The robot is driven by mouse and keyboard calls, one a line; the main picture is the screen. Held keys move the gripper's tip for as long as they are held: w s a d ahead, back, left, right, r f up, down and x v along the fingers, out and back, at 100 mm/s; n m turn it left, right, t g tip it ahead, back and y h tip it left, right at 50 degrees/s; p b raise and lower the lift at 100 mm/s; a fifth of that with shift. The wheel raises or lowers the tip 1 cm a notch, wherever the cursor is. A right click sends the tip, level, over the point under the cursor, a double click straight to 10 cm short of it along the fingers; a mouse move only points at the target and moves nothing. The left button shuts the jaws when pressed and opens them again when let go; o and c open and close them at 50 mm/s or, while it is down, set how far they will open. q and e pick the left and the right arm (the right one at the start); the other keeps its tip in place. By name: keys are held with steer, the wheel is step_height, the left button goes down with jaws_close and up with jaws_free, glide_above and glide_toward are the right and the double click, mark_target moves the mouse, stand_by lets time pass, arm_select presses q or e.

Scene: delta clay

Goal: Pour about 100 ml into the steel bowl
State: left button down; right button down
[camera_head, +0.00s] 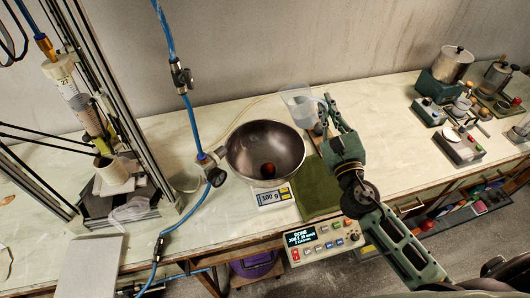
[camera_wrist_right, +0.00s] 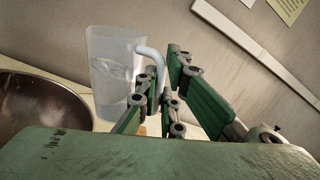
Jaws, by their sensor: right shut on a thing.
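The steel bowl (camera_head: 262,141) stands on a small scale (camera_head: 274,197) in the middle of the bench. A round reddish-brown thing shows low inside the bowl. A clear plastic jug (camera_head: 294,97) is just behind and to the right of the bowl, looking about upright. My right gripper (camera_head: 326,108) is shut on the jug's handle (camera_wrist_right: 149,62), on the jug's right side. In the right wrist view the jug (camera_wrist_right: 112,68) stands apart from the bowl (camera_wrist_right: 40,105). Its liquid level is hard to tell. My left gripper is out of view.
A green mat (camera_head: 318,190) lies right of the bowl. A control box (camera_head: 322,241) sits at the front edge. A blue hose (camera_head: 189,115) hangs left of the bowl, beside a tall frame (camera_head: 117,95). Pots and small devices (camera_head: 453,65) stand far right.

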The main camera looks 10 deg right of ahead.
mark_target(307, 106)
steer(key=a+n+b, duration=0.1)
steer(key=n+b, duration=0.1)
steer(key=s+a+n+t+y+b, duration=0.1)
steer(key=a+n+b, duration=0.1)
steer(key=b, duration=0.1)
steer(key=shift+s+a+n+t+y+b, duration=0.15)
steer(key=shift+n+t+y+b, duration=0.25)
steer(key=shift+n+y+b, duration=0.35)
steer(key=shift+a+f+n+t+y+b, duration=0.15)
steer(key=shift+f+n+t+y+b, duration=0.15)
steer(key=shift+f+n+b, duration=1.1)
steer(key=shift+a+r+n+t+y+b, duration=0.3)
steer(key=shift+r+n+b, duration=0.2)
steer(key=shift+b, duration=0.95)
steer(key=shift+a+f+m+t+h+b, duration=0.15)
steer(key=shift+m+t+h+b, duration=0.3)
steer(key=shift+t+h, duration=0.55)
